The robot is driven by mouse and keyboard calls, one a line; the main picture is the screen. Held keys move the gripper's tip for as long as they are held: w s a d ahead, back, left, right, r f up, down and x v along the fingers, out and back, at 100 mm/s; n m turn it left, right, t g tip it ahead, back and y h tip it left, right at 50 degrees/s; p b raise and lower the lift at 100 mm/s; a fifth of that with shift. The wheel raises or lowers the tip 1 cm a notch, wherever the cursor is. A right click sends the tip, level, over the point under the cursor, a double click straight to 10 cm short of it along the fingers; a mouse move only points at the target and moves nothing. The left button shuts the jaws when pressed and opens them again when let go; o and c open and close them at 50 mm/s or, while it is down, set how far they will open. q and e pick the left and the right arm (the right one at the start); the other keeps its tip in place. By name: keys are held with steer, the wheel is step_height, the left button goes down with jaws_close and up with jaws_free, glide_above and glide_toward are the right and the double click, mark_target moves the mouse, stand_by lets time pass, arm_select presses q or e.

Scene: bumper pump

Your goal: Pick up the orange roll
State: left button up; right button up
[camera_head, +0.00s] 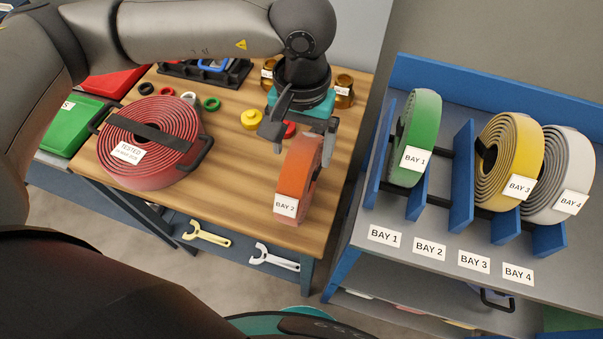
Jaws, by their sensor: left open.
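The orange roll (294,183) stands on edge on the wooden table (233,212) near its right front corner. It carries a white "BAY 2" label on its front. My left gripper (302,146) is open, pointing down above the roll. Its fingers appear on either side of the roll's top; I cannot tell whether they touch it. The gripper body hides the space just behind the roll. My right gripper is not in view.
A red coiled hose (177,127) marked "TESTED" lies left on the table. A yellow knob (251,118) and small rings lie behind. The rack (461,176) at right holds green (424,124), yellow (508,153) and white (571,173) rolls; the bay 2 slot is empty.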

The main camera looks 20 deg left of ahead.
arm_select(q)
steer(key=shift+f, duration=1.65)
step_height(320, 180, down, 4)
steer(key=shift+w+a+f+p, duration=0.15)
steer(key=shift+f+p, duration=0.1)
steer(key=shift+p, duration=0.2)
jaws_close()
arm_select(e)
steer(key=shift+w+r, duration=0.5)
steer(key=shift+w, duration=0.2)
arm_select(q)
steer(key=shift+w+r, duration=0.1)
steer(key=shift+r, duration=0.05)
